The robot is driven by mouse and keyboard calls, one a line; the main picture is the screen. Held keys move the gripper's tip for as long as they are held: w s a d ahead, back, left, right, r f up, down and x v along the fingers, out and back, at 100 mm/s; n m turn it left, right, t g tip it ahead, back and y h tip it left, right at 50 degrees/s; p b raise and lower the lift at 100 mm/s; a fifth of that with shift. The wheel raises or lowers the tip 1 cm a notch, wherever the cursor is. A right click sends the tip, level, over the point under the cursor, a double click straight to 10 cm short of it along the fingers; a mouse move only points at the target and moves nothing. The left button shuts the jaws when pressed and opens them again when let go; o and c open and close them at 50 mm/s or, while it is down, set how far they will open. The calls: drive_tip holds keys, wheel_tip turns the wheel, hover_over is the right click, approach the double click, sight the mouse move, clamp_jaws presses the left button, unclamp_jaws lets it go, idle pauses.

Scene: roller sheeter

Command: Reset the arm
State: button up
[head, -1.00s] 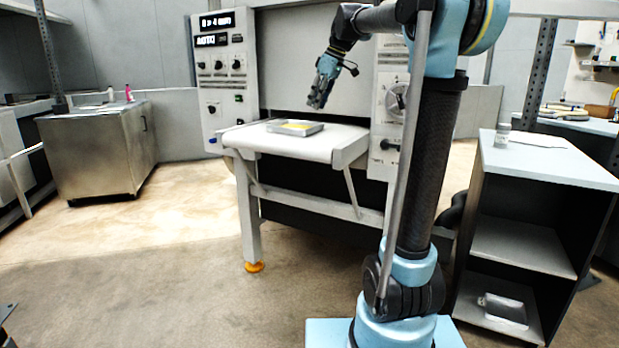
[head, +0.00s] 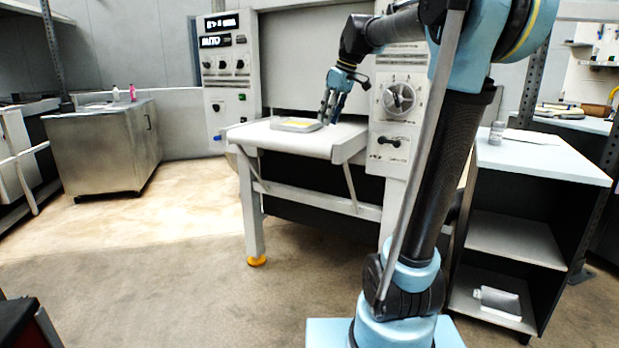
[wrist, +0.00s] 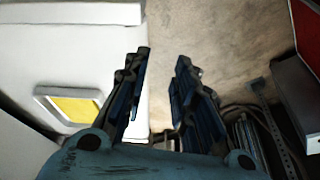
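My gripper (head: 332,106) hangs at the right end of the sheeter's white table (head: 262,138), pointing down. In the wrist view my gripper (wrist: 163,75) has its two fingers apart with nothing between them. A shallow grey tray (head: 297,124) with a yellow slab in it lies on the white table, just left of my gripper. The tray also shows in the wrist view (wrist: 42,92), left of the fingers, with the yellow slab (wrist: 75,109) in it. The fingers are apart from the tray.
The sheeter's control panel with a round dial (head: 398,99) stands right of my gripper. A dark shelf unit with a pale top (head: 540,157) holds a small jar (head: 497,132). A steel cabinet (head: 100,152) stands at left. The floor (head: 170,250) between is clear.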

drive_tip(key=s+d+f+m+h, duration=0.1)
drive_tip(key=s+d+f+m, duration=0.2)
drive_tip(key=s+f, duration=0.7)
drive_tip(key=s+d+f+m+h, duration=0.1)
drive_tip(key=s+d+f+m, duration=0.2)
drive_tip(key=s+f, duration=0.7)
drive_tip(key=s+d+f+m+h, duration=0.1)
drive_tip(key=s+d+f+m, duration=0.3)
drive_tip(key=s+f, duration=0.6)
wheel_tip(320, 180, down, 3)
drive_tip(key=d, duration=0.2)
drive_tip(key=shift+d+r, duration=0.2)
drive_tip(key=shift+d, duration=0.15)
